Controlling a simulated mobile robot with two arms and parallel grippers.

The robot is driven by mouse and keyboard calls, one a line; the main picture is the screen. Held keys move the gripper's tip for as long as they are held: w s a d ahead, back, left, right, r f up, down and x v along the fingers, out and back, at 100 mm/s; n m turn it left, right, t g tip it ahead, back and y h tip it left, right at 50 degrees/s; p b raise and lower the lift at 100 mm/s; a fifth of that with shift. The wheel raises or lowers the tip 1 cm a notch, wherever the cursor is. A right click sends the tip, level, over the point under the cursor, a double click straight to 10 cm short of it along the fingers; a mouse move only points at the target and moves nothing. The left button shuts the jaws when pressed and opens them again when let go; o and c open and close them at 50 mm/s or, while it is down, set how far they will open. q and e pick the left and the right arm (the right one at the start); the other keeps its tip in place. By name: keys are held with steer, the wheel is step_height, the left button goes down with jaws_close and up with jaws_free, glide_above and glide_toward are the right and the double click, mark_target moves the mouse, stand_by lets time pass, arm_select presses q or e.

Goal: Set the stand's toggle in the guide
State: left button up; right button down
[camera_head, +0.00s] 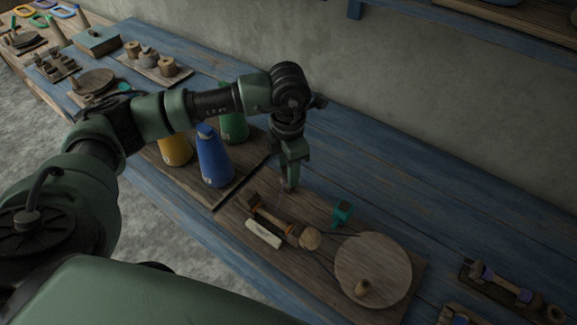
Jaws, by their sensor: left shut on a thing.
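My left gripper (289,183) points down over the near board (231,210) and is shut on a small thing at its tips. That thing is dark and mostly hidden, so I cannot tell whether it is the toggle. A small teal piece (342,212), perhaps the guide, stands on the board to the right of the gripper. Below the gripper lies a wooden spool-like part (268,217) with dark ends, beside a pale labelled block (263,234). My right gripper is not in view.
Blue (213,158), yellow (175,150) and green (233,126) cones stand close by on the left. More wooden parts (502,283) lie at the lower right. The blue table (440,205) is clear behind the board, towards the wall.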

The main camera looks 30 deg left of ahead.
arm_select(q)
steer(key=o, duration=1.4)
steer(key=shift+r, duration=0.1)
steer(key=shift+r+b, duration=0.55)
steer(key=shift+r, duration=3.3)
